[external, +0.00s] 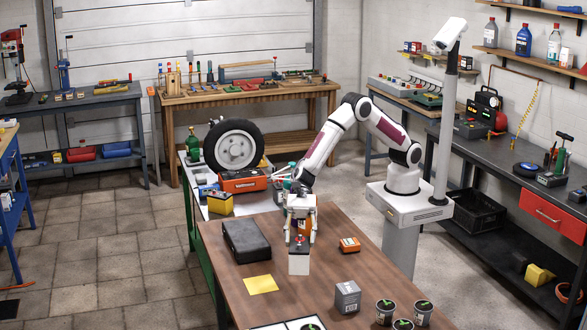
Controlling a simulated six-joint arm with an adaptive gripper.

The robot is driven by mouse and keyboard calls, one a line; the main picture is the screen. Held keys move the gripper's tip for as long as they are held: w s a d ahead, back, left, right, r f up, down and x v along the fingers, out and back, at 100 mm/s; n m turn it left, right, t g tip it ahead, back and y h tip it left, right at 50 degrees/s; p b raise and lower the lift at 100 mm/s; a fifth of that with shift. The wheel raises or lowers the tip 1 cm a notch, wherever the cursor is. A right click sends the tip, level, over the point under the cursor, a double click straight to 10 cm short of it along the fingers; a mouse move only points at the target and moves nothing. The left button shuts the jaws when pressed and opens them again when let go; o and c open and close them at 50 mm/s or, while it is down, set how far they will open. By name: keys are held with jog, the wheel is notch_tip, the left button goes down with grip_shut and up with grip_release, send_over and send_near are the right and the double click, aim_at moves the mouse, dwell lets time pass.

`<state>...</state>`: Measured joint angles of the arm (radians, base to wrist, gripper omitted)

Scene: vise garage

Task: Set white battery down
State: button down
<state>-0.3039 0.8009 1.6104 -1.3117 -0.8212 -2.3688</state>
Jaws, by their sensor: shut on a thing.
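The white battery (299,264) is a white block with a dark top and a small red part on it. It is upright, over the middle of the brown wooden table (310,300). My gripper (300,240) points down from above, with its two white fingers on either side of the battery's top, shut on it. I cannot tell whether the battery's underside touches the table or hangs slightly above it. An orange part shows between the fingers, partly hidden by my gripper.
A black case (246,241) and a yellow sheet (258,284) lie to the left. Several potted plants (385,312) stand at the front right. A yellow battery (220,204) stands on the bench behind.

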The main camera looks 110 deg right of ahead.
jog(key=shift+a+f, duration=0.1)
jog(key=shift+f, duration=0.05)
dwell(0.5)
jog(key=shift+f, duration=3.1)
jog(key=shift+f, duration=0.65)
jog(key=c, duration=1)
grip_release()
jog(key=shift+c, duration=0.2)
jog(key=shift+s+f, duration=0.1)
jog(key=shift+f, duration=0.2)
jog(key=shift+r, duration=5.25)
